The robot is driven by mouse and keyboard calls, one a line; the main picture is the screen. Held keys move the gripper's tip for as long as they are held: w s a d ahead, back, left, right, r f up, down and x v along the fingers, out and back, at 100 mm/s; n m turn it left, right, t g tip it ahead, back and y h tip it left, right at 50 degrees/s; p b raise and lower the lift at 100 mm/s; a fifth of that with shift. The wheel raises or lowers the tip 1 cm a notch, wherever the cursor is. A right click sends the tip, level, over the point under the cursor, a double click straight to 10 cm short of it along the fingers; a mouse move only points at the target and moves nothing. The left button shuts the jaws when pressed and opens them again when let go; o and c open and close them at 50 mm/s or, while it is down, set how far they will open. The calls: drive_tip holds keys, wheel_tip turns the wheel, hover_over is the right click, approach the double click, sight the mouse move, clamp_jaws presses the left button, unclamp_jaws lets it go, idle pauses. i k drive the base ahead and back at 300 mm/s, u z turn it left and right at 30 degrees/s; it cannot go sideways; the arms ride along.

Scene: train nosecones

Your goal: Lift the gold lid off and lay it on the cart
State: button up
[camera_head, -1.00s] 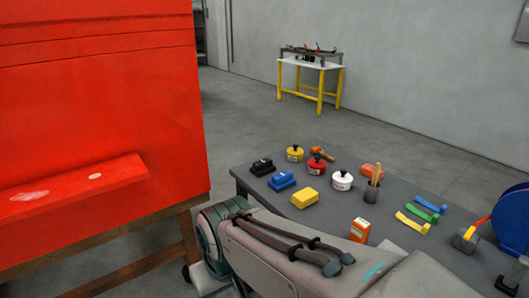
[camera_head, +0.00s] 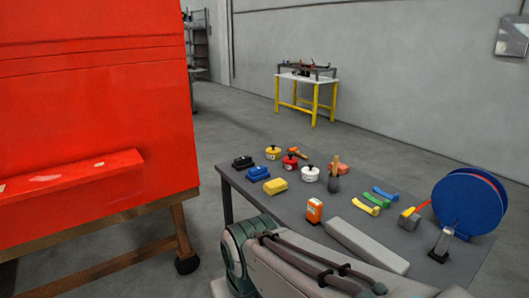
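A small yellow-gold round pot (camera_head: 273,154) with a dark knob on top stands near the far edge of the grey cart (camera_head: 400,250). Its lid appears to be on, but the pot is too small to make out the seam. A red pot (camera_head: 290,163) and a white pot (camera_head: 310,174), both with dark knobs, stand in a row beside it. My arm's links show at the bottom, in front of the cart's near edge. My gripper is out of view.
An orange box (camera_head: 314,210), coloured clips (camera_head: 376,199) and a blue reel (camera_head: 468,205) are also on the cart. A large red panel (camera_head: 95,95) on a wooden stand (camera_head: 178,235) fills the left.

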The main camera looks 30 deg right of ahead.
sight(273, 150)
drive_tip(key=z, duration=0.85)
drive_tip(key=i, duration=1)
drive_tip(key=u, duration=0.4)
drive_tip(key=k, duration=0.95)
drive_tip(key=u, duration=1.15)
drive_tip(key=i, duration=1.7)
drive_tip(key=z, duration=0.8)
drive_tip(key=i, duration=1)
drive_tip(key=z, duration=1.6)
drive_tip(key=i, duration=0.55)
drive_tip(key=z, duration=0.4)
